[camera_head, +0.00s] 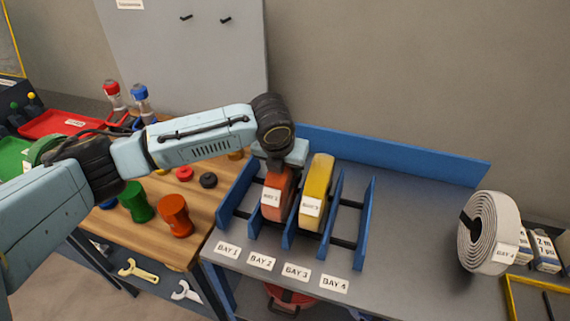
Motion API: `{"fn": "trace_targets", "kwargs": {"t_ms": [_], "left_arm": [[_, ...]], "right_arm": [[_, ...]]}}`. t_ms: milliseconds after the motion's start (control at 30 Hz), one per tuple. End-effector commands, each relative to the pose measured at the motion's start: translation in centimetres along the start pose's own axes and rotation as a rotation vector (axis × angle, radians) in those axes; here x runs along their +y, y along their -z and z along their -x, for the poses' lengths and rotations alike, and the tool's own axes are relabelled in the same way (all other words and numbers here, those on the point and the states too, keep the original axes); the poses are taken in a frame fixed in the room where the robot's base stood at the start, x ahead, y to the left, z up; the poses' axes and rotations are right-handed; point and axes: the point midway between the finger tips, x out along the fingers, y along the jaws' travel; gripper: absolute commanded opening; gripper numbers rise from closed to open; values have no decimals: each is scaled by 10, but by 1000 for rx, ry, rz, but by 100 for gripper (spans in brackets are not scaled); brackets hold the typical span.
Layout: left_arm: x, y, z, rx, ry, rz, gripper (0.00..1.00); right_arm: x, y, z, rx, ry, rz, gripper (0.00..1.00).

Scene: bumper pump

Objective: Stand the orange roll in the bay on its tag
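The orange roll (285,207) stands upright in the blue rack, in what looks like the second bay from the left, between two dividers. Its white tag faces me and seems to read BAY 2, though the last character is small. My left gripper (279,166) is directly over the roll's top, touching or nearly touching it. Its fingers are hidden behind its own body and the roll, so I cannot tell whether they are closed on it. The BAY 2 label (261,261) is on the grey bench in front of the rack. My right gripper is out of view.
A yellow roll (321,178) tagged BAY 3 stands beside the orange one. The bays at both ends look empty. A white roll (479,236) tagged BAY 4 stands on the bench at right. Coloured parts, including an orange spool (176,216), cover the wooden table at left.

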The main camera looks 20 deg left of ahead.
Motion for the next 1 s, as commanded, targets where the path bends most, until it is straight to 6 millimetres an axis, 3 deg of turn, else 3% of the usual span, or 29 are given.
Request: {"fn": "trace_targets", "kwargs": {"t_ms": [133, 467, 567, 1000], "left_arm": [[0, 0, 0, 1, 0, 0, 62], [0, -1, 4, 0, 1, 0, 62], [0, -2, 16, -2, 2, -1, 62], [0, -2, 104, -2, 1, 0, 62]], "right_arm": [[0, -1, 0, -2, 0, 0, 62], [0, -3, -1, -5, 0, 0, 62], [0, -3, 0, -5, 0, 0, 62], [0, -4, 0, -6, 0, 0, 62]]}}
